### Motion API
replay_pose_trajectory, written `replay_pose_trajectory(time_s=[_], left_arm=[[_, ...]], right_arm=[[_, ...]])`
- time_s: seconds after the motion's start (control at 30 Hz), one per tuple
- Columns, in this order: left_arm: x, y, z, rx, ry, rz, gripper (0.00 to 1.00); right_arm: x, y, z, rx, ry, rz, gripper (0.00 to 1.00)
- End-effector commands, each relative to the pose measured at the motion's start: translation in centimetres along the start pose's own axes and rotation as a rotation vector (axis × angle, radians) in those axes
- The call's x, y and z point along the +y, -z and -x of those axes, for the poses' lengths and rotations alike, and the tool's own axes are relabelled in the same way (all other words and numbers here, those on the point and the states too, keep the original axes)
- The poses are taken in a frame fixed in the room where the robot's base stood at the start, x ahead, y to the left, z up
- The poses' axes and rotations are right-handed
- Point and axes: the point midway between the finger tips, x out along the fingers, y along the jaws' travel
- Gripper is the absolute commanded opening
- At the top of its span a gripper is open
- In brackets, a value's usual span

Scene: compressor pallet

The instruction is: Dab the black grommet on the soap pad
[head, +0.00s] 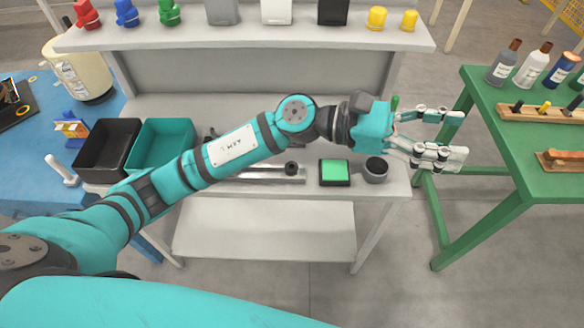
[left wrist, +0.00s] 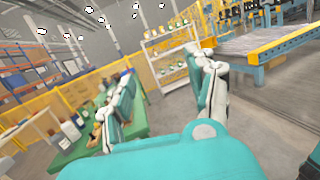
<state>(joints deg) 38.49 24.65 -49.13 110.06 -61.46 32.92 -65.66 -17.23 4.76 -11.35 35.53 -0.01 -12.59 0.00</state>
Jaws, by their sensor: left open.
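The soap pad (head: 335,173) is a bright green square in a black frame, lying on the grey bench top. Just right of it stands a small grey round cup (head: 376,171) with a dark inside. A small black round piece (head: 291,168) sits at the right end of a metal rail; I cannot tell whether it is the grommet, or whether one lies in the cup. My left gripper (head: 459,135) is open and empty, right of the pad and cup, over the gap between the benches. Its spread fingers also show in the left wrist view (left wrist: 164,84). My right gripper is out of view.
Black (head: 106,147) and teal (head: 165,143) bins stand at the grey bench's left. A shelf (head: 250,38) behind holds coloured parts. The green table (head: 500,185) at right carries bottles (head: 503,65) and wooden racks (head: 540,112). My left arm crosses above the bench.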

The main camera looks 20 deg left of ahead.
Motion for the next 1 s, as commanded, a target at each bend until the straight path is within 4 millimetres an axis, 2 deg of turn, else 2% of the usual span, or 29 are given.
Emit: replay_pose_trajectory(time_s=[0.03,0.07,0.13,0.23,0.3,0.4,0.5,0.57,0.67,1.0], left_arm=[[-0.7,2.0,0.3,0.162,0.123,-0.192,0.57],[-1.0,3.6,1.0,0.262,0.205,-0.301,0.57],[-0.8,7.1,3.9,0.497,0.398,-0.526,0.57],[1.5,10.2,10.2,0.815,0.654,-0.751,0.57],[3.5,10.6,15.0,1.008,0.809,-0.838,0.57],[6.0,9.7,20.7,1.22,0.98,-0.886,0.57],[7.4,8.3,24.4,1.351,1.084,-0.886,0.57],[7.8,7.9,25.7,1.392,1.122,-0.88,0.57],[7.9,8.4,26.6,1.418,1.148,-0.873,0.57],[7.2,15.3,27.7,1.415,1.148,-0.871,0.57]], right_arm=[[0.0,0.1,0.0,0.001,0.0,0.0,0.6],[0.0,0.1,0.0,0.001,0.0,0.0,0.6],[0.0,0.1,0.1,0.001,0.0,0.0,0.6],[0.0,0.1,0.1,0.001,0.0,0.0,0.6],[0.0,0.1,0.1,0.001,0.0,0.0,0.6],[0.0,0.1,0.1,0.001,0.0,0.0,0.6],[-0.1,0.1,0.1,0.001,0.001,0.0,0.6],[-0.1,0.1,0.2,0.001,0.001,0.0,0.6],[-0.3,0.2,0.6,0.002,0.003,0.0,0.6],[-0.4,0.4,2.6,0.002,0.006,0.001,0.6]])
